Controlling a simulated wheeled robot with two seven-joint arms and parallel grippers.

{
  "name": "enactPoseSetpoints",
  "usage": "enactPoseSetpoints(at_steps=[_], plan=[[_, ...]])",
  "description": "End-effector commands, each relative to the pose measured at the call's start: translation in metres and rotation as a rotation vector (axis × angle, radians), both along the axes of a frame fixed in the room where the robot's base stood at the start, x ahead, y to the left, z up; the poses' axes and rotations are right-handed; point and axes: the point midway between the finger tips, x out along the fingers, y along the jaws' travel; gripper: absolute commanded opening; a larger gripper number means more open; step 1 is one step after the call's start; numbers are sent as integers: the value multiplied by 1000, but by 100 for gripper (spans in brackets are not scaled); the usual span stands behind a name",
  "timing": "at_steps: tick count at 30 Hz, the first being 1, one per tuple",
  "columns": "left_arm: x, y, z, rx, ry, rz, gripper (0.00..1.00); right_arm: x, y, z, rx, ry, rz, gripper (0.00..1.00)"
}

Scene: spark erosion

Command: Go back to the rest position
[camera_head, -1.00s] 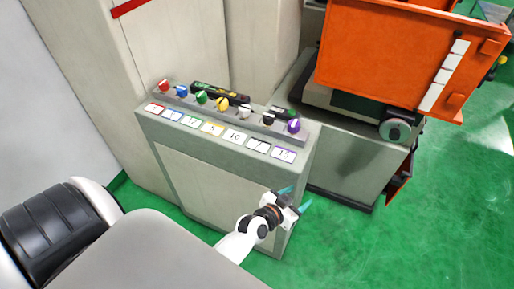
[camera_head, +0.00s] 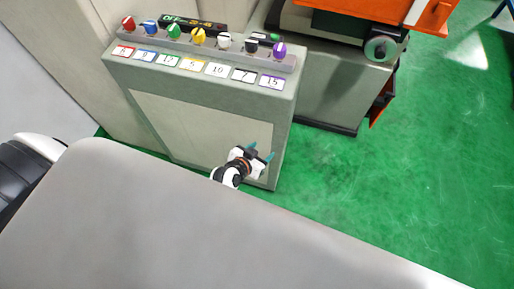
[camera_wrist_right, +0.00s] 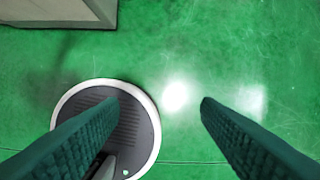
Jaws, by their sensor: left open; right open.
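My right gripper (camera_wrist_right: 160,97) shows in the right wrist view as two dark ribbed fingers, wide apart and empty, above the green floor (camera_wrist_right: 215,50).
The cabinet top carries a row of coloured knobs (camera_head: 198,37) and numbered labels (camera_head: 217,69). A machine with an orange part (camera_head: 420,14) and a handwheel (camera_head: 381,48) stands behind it to the right. The green floor at right is clear.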

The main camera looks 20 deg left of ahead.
Motion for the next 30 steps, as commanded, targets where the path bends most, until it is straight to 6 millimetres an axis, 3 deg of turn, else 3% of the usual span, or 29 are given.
enactPoseSetpoints(at_steps=[15, 18, 20, 23, 26, 30], plan=[[0, 0, 0, 0, 0, 0, 58, 0, 0, 0, 0, 0, 0, 58], [-5, 0, -10, 2, 19, -1, 58, -2, 0, -7, -1, 3, 0, 58], [-14, 1, -27, 7, 54, -2, 58, -6, -1, -18, -1, 10, 1, 58], [-43, 2, -74, 25, 153, -8, 58, -20, -3, -49, -4, 25, 4, 58], [-89, 8, -133, 52, 290, -13, 58, -40, -6, -89, -6, 42, 8, 58], [-167, 21, -207, 102, 489, -21, 58, -76, -12, -140, -9, 66, 13, 58]])
